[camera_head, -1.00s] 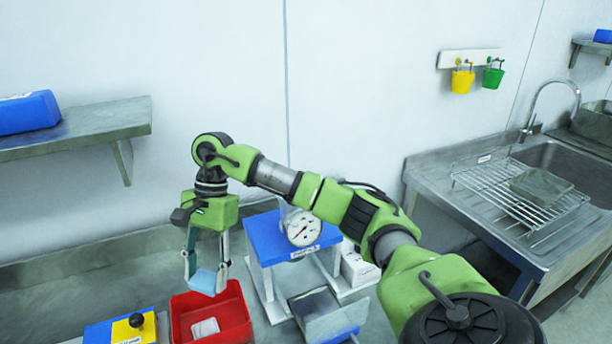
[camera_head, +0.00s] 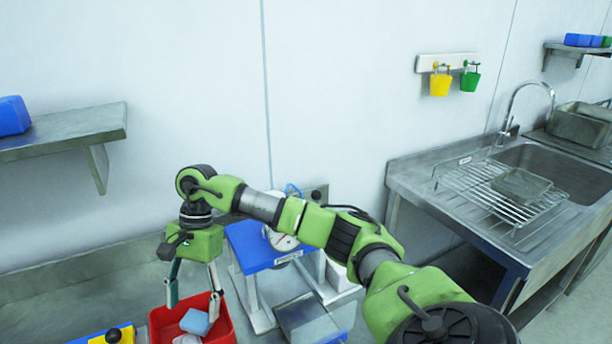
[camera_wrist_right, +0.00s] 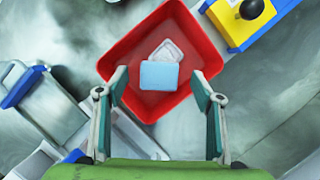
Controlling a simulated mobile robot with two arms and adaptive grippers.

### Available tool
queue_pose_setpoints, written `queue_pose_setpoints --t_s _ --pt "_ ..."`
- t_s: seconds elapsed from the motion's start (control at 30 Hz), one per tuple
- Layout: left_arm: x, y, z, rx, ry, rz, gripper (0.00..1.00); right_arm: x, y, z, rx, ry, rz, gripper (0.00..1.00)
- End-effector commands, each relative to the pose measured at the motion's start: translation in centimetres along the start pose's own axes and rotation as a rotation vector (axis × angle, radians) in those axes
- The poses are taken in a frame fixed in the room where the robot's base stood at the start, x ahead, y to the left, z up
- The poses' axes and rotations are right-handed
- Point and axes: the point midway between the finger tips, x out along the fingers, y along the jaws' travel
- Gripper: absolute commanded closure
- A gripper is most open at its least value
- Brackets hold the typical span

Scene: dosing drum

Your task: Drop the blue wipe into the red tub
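The red tub (camera_head: 221,327) stands on the bench below my right gripper (camera_head: 193,303). In the right wrist view the tub (camera_wrist_right: 125,57) lies straight under the fingers. My right gripper (camera_wrist_right: 160,88) is open, with its fingers wide apart and nothing between them. The blue wipe (camera_head: 196,321) is free of the fingers and shows within the tub's outline. In the right wrist view the wipe (camera_wrist_right: 158,76) partly covers a white item (camera_wrist_right: 168,51) in the tub. I cannot tell whether the wipe rests on the bottom. My left gripper is not in view.
A blue-topped stand with a dial gauge (camera_head: 283,241) is just right of the tub. A blue and yellow block with a black knob (camera_head: 113,335) is on its left. A wall shelf (camera_head: 70,130) is at left. A sink with a wire rack (camera_head: 480,190) is at right.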

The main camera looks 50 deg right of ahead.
Motion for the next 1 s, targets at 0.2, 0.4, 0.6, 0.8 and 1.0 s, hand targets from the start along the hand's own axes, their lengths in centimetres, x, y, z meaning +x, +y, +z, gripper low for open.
queue_pose_setpoints --t_s 0.2,0.4,0.6,0.8,1.0 --pt "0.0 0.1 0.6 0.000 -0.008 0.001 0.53 0.0 0.0 0.0 0.000 0.000 0.000 0.37" --pt "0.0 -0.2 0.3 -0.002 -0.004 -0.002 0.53 -0.7 -0.1 0.0 0.000 0.001 -0.002 0.37" --pt "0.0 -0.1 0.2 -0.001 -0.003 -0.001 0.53 -4.2 -0.1 0.0 0.000 0.002 -0.005 0.37" --pt "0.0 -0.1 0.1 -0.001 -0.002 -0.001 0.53 -8.4 -0.1 0.0 0.000 0.001 -0.005 0.37" --pt "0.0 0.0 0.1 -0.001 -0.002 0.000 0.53 -11.2 -0.1 0.0 0.000 0.001 -0.002 0.37"
